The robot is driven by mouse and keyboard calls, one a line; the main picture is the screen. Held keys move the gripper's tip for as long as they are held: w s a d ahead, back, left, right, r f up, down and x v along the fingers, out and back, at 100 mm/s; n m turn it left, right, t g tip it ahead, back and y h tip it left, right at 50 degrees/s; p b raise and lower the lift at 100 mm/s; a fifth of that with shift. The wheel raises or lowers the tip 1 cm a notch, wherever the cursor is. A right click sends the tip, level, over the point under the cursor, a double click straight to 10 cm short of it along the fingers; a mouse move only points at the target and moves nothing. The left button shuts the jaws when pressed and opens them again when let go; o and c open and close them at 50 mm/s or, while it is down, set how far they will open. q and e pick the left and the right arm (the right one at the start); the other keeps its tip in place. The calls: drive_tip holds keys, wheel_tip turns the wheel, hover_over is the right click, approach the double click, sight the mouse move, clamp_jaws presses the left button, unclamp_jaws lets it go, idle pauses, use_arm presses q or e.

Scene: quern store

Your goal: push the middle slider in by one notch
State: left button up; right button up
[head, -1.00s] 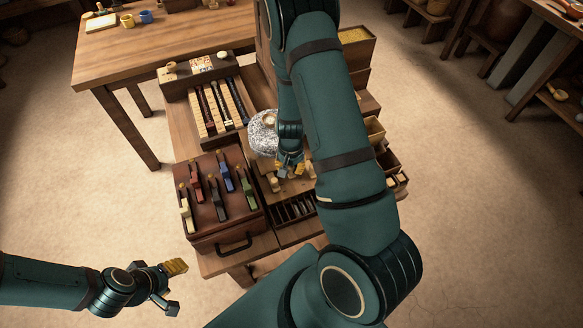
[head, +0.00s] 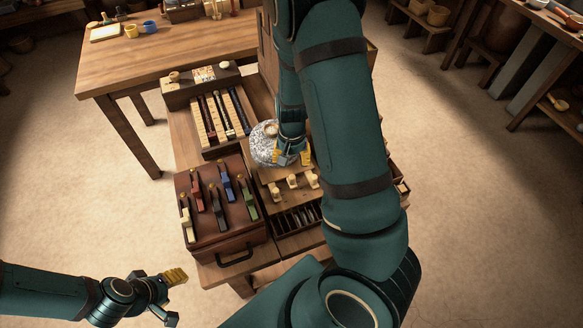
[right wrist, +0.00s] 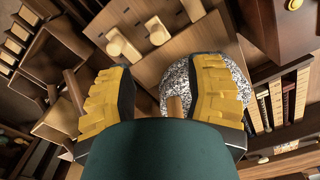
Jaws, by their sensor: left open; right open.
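Three cream knobs, seemingly the sliders, stand in a row on a wooden board (head: 268,176). The middle slider (head: 292,181) also shows near the top of the right wrist view (right wrist: 157,31). Its neighbours are the left knob (head: 276,190) and right knob (head: 312,180). My right gripper (head: 292,158) is open and empty, behind the knobs in the head view and beside a speckled stone (head: 262,148). In the right wrist view its yellow fingers (right wrist: 165,100) are wide apart, with the knobs beyond them. My left gripper (head: 176,295) is open and empty at lower left.
A brown box (head: 235,237) with several coloured levers stands left of the board. Behind it is a rack (head: 204,140) with striped bars. A slotted tray (head: 298,217) lies in front of the knobs. My right arm hides much of the bench's right side.

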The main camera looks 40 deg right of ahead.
drive_tip(key=shift+r, duration=1.3)
